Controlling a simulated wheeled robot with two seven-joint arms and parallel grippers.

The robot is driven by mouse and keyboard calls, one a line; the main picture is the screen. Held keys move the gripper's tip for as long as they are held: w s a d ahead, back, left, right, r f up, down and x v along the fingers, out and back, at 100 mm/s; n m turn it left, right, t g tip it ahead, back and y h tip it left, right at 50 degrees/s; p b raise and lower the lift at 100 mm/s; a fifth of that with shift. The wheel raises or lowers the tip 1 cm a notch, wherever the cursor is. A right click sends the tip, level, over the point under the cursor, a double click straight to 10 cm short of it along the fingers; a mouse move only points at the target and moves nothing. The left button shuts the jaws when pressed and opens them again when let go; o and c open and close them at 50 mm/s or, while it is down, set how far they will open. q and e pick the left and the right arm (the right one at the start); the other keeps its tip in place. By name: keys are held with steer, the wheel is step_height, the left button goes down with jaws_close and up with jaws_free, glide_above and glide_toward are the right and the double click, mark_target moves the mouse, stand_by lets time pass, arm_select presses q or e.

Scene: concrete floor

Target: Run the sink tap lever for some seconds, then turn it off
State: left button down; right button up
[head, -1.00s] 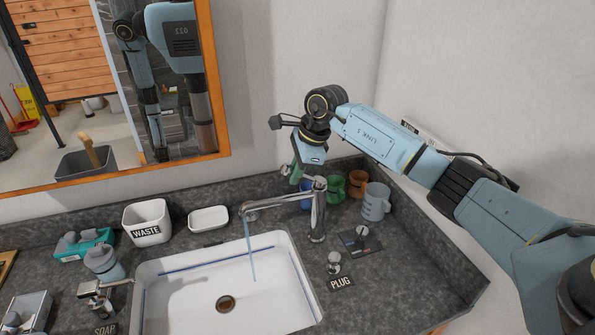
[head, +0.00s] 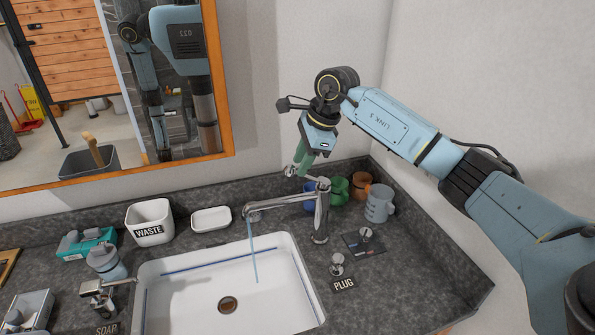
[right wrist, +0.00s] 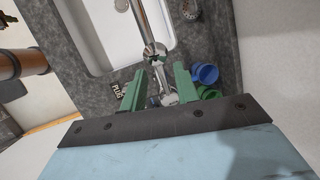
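The chrome sink tap (head: 321,218) stands at the right rear of the white basin (head: 205,282). A thin stream of water (head: 253,260) falls from its spout into the basin. The tap lever (right wrist: 166,97) shows in the right wrist view between my green fingers. My right gripper (head: 302,168) is just above and behind the tap top in the head view. In the right wrist view the right gripper (right wrist: 155,88) is open, its fingers spread on either side of the lever; contact cannot be told. My left gripper is not in view.
A plug knob (head: 337,264) is in front. A waste bin (head: 149,222) and white dish (head: 211,219) stand left, below the mirror.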

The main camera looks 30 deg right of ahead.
steer(key=b+v, duration=0.1)
steer(key=v, duration=0.8)
steer(key=shift+r, duration=0.35)
steer(key=shift+s, duration=0.1)
